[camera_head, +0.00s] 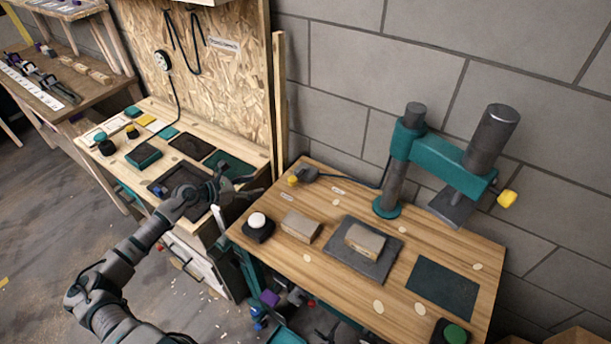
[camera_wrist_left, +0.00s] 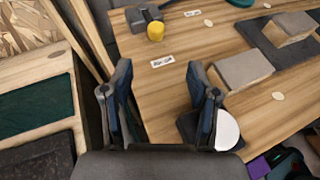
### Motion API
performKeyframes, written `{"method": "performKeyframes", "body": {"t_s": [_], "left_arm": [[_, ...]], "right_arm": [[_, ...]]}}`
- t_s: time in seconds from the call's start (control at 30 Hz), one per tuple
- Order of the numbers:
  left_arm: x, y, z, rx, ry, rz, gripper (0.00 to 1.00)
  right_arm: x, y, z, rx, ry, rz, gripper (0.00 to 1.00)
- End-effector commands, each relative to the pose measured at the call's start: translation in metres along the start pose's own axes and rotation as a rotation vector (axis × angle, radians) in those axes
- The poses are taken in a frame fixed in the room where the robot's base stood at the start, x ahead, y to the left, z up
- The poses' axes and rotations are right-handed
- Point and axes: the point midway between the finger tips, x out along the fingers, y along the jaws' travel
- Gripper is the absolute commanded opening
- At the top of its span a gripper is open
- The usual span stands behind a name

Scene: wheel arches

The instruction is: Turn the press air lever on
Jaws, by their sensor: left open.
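The press air lever shows as a yellow knob (camera_head: 293,181) beside a dark valve body (camera_head: 309,174) at the back left of the press table. In the left wrist view the yellow knob (camera_wrist_left: 155,31) and grey valve body (camera_wrist_left: 143,17) lie beyond my fingertips, between two white labels. The label print is too small to read. My left gripper (camera_head: 256,186) is open and empty, just left of the press table's edge and apart from the lever. In the wrist view its fingers (camera_wrist_left: 158,80) stand spread, with bare wood between them. My right gripper is out of view.
The teal press (camera_head: 440,155) stands at the back right, joined to the valve by a dark hose. A white-topped button (camera_head: 257,220), a wooden block (camera_head: 300,227) and another block on a dark plate (camera_head: 338,250) sit on the table. A wooden post (camera_head: 280,110) rises behind my gripper.

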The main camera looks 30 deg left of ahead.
Motion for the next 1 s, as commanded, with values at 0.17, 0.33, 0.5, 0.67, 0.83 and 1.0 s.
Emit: {"method": "performKeyframes", "body": {"t_s": [0.17, 0.33, 0.5, 0.67, 0.83, 1.0], "left_arm": [[0.011, 0.003, -0.002, 0.002, 0.004, 0.0, 0.6], [0.035, -0.001, 0.003, 0.008, 0.004, 0.0, 0.6], [0.066, -0.006, 0.007, 0.011, 0.004, 0.001, 0.6], [0.102, -0.005, 0.005, 0.005, 0.003, 0.001, 0.6], [0.139, -0.002, 0.001, 0.0, 0.003, -0.001, 0.6], [0.164, 0.0, -0.001, 0.0, 0.004, -0.001, 0.6]], "right_arm": [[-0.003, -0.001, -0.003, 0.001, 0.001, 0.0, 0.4], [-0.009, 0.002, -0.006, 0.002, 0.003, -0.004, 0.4], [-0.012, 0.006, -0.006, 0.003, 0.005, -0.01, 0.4], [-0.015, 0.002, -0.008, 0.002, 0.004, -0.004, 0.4], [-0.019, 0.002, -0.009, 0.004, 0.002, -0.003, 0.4], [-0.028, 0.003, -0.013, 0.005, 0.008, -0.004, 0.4]]}}
